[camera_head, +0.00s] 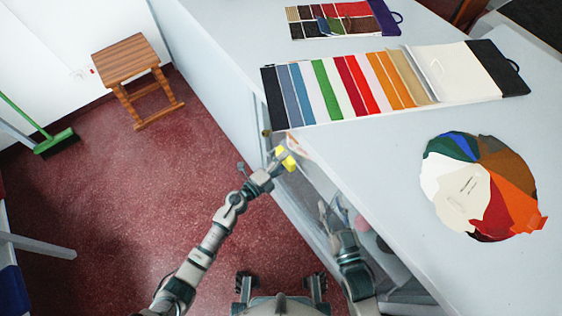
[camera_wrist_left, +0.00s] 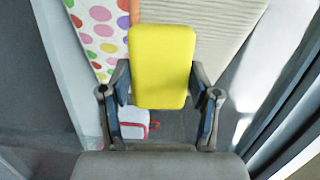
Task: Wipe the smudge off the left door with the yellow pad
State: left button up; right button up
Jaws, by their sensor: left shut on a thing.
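The yellow pad (camera_head: 286,159) is in my left gripper (camera_head: 275,165), at the counter front below its top edge. In the left wrist view the pad (camera_wrist_left: 161,62) sits upright between the two fingers of this gripper (camera_wrist_left: 159,88), which are shut on its sides. The glass front of the counter (camera_head: 312,183) runs down to the right from the pad. I cannot make out a smudge or tell the left door's edges. Whether the pad touches glass is unclear. My right gripper (camera_head: 333,215) is near the glass further right; its fingers are too small to judge.
The counter top (camera_head: 390,155) carries a row of colour swatches (camera_head: 345,88), a darker swatch set (camera_head: 335,20) and a round swatch fan (camera_head: 480,190). A wooden stool (camera_head: 128,62) and green broom (camera_head: 52,142) stand left. Polka-dot cloth (camera_wrist_left: 100,28) shows beyond the pad.

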pick_arm(q)
jog(key=shift+w+d, duration=0.25)
jog(key=shift+d, duration=0.4)
pick_arm(e)
jog(key=shift+d+f, duration=0.1)
jog(key=shift+d, duration=0.3)
pick_arm(q)
jog(key=shift+w, duration=0.2)
pick_arm(e)
jog(key=shift+a, duration=0.3)
pick_arm(q)
jog(key=shift+d, duration=0.2)
